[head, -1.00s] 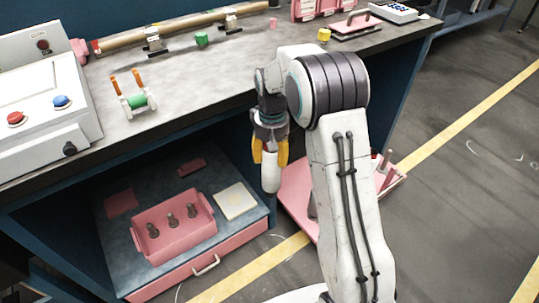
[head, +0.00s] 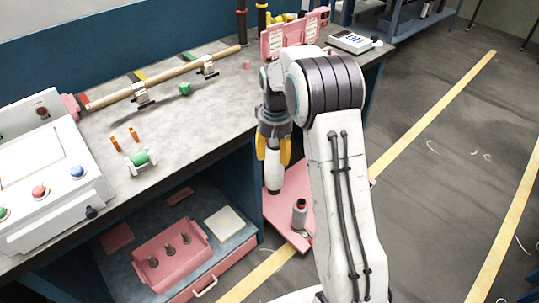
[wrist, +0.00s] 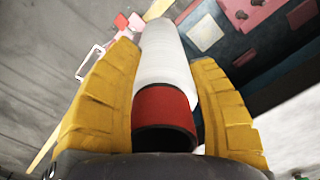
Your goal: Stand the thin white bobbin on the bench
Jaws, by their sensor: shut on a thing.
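My gripper (head: 273,150) has yellow fingers and is shut on the thin white bobbin (head: 273,174), which hangs roughly upright below it in the head view. In the wrist view the bobbin (wrist: 164,58) lies between the two yellow fingers (wrist: 165,110). It has a red band and a dark end near the palm. The bench (head: 205,135) has a grey top. The gripper and bobbin appear just beyond its front edge at the right part, with the bobbin's lower end below the level of the top in the picture.
On the bench are a control box (head: 45,185), a green spool on a small stand (head: 140,160), a wooden roller (head: 165,78), a green piece (head: 184,88) and a white device (head: 351,42). Bare top lies between.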

